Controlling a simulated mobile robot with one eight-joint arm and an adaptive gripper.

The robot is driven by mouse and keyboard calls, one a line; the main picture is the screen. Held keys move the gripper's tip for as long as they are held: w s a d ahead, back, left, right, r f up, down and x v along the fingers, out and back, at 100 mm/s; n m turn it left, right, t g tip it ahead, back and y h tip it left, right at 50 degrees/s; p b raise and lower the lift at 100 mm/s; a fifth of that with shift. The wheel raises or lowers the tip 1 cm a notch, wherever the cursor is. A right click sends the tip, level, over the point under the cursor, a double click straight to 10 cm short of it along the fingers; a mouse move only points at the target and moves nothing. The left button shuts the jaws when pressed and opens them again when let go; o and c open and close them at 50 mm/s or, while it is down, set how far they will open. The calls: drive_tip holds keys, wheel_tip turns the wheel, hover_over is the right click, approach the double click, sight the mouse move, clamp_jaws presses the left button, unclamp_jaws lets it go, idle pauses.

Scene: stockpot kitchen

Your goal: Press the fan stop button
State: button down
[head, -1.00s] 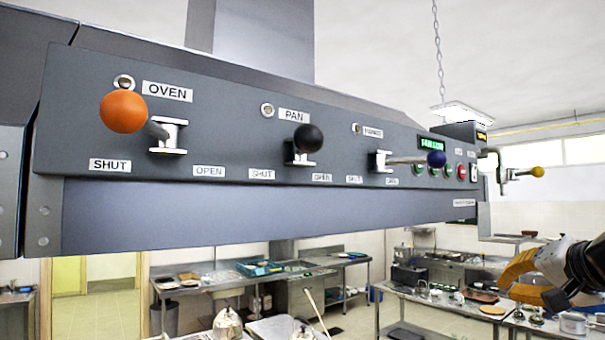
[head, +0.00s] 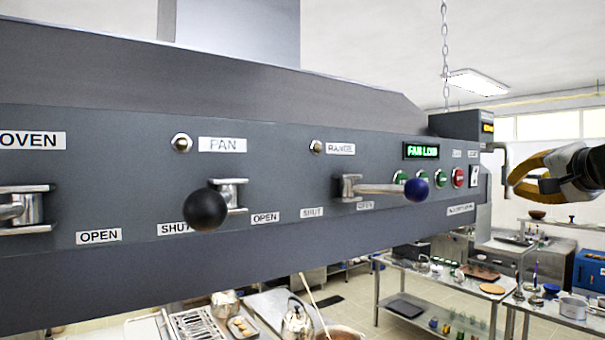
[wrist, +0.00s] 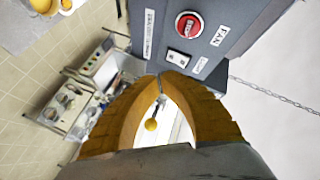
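The red fan button (head: 458,177) is at the right end of the grey hood panel, right of several green buttons (head: 441,178). In the wrist view the red button (wrist: 188,25) shows light lettering too small to read surely, beside a FAN label (wrist: 218,36). My gripper (head: 513,182) is right of the panel end, apart from the button. Its orange fingers meet at the tips in the wrist view (wrist: 161,78), with nothing held between them.
A white switch (head: 474,177) is right of the red button. A blue-knobbed lever (head: 416,190) sticks out before the green buttons. Tables (head: 440,283) stand below.

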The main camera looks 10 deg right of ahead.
drive_tip(key=shift+a, duration=0.1)
drive_tip(key=shift+w+a, duration=0.55)
drive_tip(key=shift+w, duration=0.8)
drive_tip(key=shift+w+a, duration=0.55)
drive_tip(key=shift+w, duration=0.85)
drive_tip(key=shift+w+a, duration=0.55)
drive_tip(key=shift+w, duration=0.8)
drive_tip(key=shift+w+a, duration=0.15)
drive_tip(key=shift+w, duration=0.25)
drive_tip(key=shift+w+a+p, duration=0.15)
drive_tip(key=shift+w+p, duration=0.2)
drive_tip(key=shift+p, duration=0.05)
drive_tip(key=shift+s+d, duration=0.3)
drive_tip(key=shift+s, duration=0.5)
drive_tip(key=shift+s+d, duration=0.3)
drive_tip(key=shift+s, duration=0.45)
drive_tip(key=shift+s+d, duration=0.35)
drive_tip(key=shift+s, duration=0.45)
drive_tip(key=shift+s+d, duration=0.3)
drive_tip(key=shift+s, duration=0.45)
